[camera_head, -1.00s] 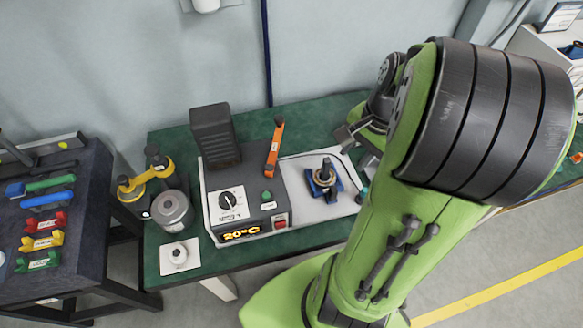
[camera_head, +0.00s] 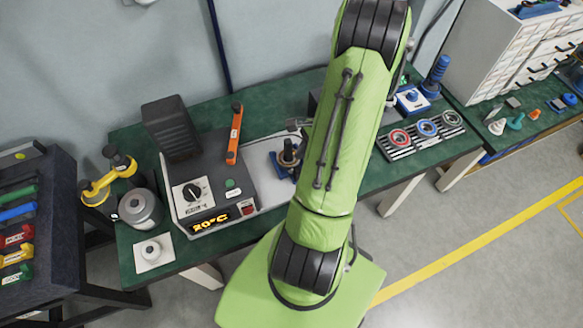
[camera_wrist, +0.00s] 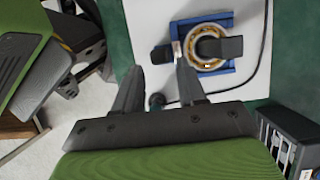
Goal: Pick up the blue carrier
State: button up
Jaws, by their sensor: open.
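Several blue things are in view, and I cannot tell which is the carrier. A blue ring-shaped piece (camera_head: 427,128) sits between a red and a pale one on a striped rack (camera_head: 400,152) at the right. A blue square holder (camera_head: 280,165) with a bearing lies on the white plate of the heater, partly hidden by my arm. The holder (camera_wrist: 228,68) and bearing (camera_wrist: 189,47) show clearly in the wrist view. My gripper (camera_wrist: 158,76) is open and empty, its fingers pointing towards the plate just left of the holder.
A blue handle-like piece (camera_head: 17,213) lies on the left rack. A blue ribbed post (camera_head: 437,72) and a drawer cabinet (camera_head: 510,60) stand at the right.

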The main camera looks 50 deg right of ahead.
aim_at(298, 168)
jog(key=x, duration=0.5)
jog(key=shift+w+a+f+b, duration=0.15)
jog(key=shift+w+f+b, duration=0.05)
jog(key=shift+f+b, duration=0.1)
jog(key=shift+r, duration=0.15)
grip_shut()
notch_tip(298, 168, up, 18)
jog(key=p, duration=0.3)
jog(key=shift+p, duration=0.3)
